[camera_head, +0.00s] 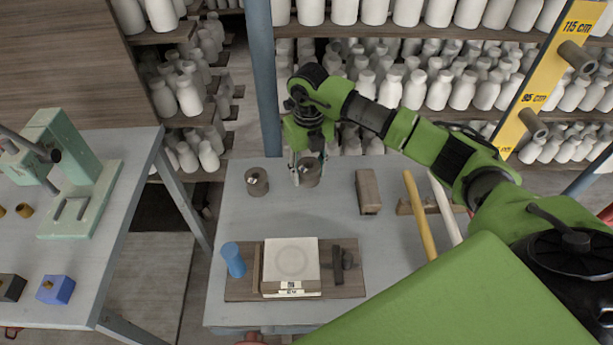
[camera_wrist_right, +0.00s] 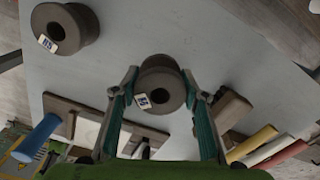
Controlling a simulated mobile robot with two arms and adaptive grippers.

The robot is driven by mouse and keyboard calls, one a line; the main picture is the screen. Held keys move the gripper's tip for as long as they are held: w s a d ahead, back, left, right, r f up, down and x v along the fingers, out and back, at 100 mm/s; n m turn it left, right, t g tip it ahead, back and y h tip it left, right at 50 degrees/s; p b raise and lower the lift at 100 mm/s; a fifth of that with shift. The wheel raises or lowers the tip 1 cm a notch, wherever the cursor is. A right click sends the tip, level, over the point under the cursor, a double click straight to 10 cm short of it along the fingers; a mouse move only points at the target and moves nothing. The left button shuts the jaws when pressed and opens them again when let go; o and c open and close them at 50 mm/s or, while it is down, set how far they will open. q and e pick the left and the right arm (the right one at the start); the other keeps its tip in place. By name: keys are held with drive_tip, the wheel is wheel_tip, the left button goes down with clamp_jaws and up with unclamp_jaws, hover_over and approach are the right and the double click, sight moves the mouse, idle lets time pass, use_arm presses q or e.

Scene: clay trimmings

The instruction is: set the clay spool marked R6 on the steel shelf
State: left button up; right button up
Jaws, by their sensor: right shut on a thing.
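Two grey-brown clay spools show on the grey table. My right gripper (camera_head: 306,178) points down and is shut on one spool (camera_head: 313,174). In the right wrist view this held spool (camera_wrist_right: 163,84) sits between the two fingers, its pale tag facing the camera but too small to read surely. I cannot tell whether it touches the table. The other spool (camera_head: 257,182) stands apart to the left; its tag in the right wrist view (camera_wrist_right: 49,44) is also hard to read. My left gripper is not in view. I cannot identify the steel shelf for certain.
A wooden board (camera_head: 350,290) with a white slab (camera_head: 290,262) and blue cylinder (camera_head: 233,260) lies at the table front. A brown block (camera_head: 368,192) and yellow rod (camera_head: 420,215) are right. Racks of white bottles (camera_head: 440,92) stand behind. A side table (camera_head: 75,270) is left.

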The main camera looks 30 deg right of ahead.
sight(306, 179)
drive_tip(key=shift+w+a+f, duration=0.15)
drive_tip(key=shift+a+f, duration=0.05)
drive_tip(key=shift+f, duration=0.05)
wheel_tip(306, 179, down, 2)
drive_tip(key=shift+f+p, duration=0.1)
drive_tip(key=shift+p, duration=0.65)
drive_tip(key=shift+f, duration=0.4)
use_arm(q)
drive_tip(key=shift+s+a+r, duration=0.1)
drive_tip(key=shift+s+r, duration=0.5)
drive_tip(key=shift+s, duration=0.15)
use_arm(e)
drive_tip(key=shift+f, duration=0.1)
drive_tip(key=o, duration=1.3)
